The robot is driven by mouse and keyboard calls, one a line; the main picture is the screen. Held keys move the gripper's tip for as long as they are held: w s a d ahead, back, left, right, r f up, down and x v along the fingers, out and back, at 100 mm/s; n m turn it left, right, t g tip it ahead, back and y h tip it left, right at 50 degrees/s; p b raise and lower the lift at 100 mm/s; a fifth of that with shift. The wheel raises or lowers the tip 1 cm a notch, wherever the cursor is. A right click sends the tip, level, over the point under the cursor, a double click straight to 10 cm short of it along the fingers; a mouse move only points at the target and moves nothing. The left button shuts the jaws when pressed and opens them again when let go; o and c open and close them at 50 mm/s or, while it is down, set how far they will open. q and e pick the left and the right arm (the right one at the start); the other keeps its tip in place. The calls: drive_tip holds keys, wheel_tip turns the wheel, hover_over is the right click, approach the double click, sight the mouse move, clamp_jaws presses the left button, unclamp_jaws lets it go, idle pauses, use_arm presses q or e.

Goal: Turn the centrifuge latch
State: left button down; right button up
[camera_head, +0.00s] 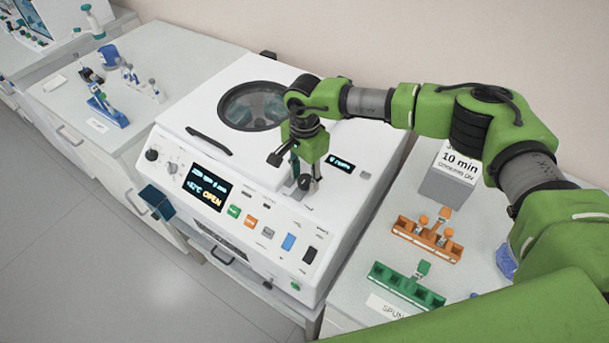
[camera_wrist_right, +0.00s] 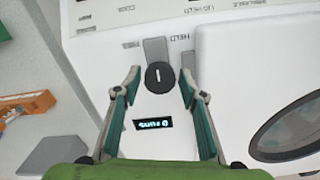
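The centrifuge (camera_head: 345,208) is a white, box-shaped machine with a round window in its lid. Its latch is a round dark knob (camera_wrist_right: 159,77) with a short pale line, set on a grey plate in the right wrist view; in the head view the latch (camera_head: 305,182) is partly hidden by my gripper. My right gripper (camera_wrist_right: 160,85) is open, one teal-lined finger on each side of the knob, with visible gaps. In the head view the right gripper (camera_head: 306,172) points down over the machine's front right. My left gripper is not in view.
The front display (camera_head: 206,188) reads OPEN. Coloured buttons line the front panel. On the right bench are an orange rack (camera_head: 427,239), a green rack (camera_head: 406,287) and a grey block marked 10 min (camera_head: 447,187). Tubes and a blue stand (camera_head: 108,112) are on the left bench.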

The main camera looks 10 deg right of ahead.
drive_tip(key=c, duration=0.6)
drive_tip(key=shift+o, duration=0.2)
drive_tip(key=shift+f+m+b, duration=0.2)
drive_tip(key=shift+m+b, duration=0.6)
drive_tip(key=shift+b, duration=0.3)
drive_tip(key=m+b, duration=0.6)
drive_tip(key=shift+w, duration=0.15)
drive_tip(key=m+b, duration=0.5)
drive_tip(key=shift+m, duration=0.3)
use_arm(q)
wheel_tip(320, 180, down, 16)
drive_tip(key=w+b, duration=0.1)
drive_tip(key=b, duration=0.1)
drive_tip(key=shift+b, duration=0.35)
use_arm(e)
drive_tip(key=m, duration=0.4)
drive_tip(key=shift+w+r+m, duration=0.1)
drive_tip(key=shift+r+m, duration=0.15)
drive_tip(key=shift+m, duration=0.05)
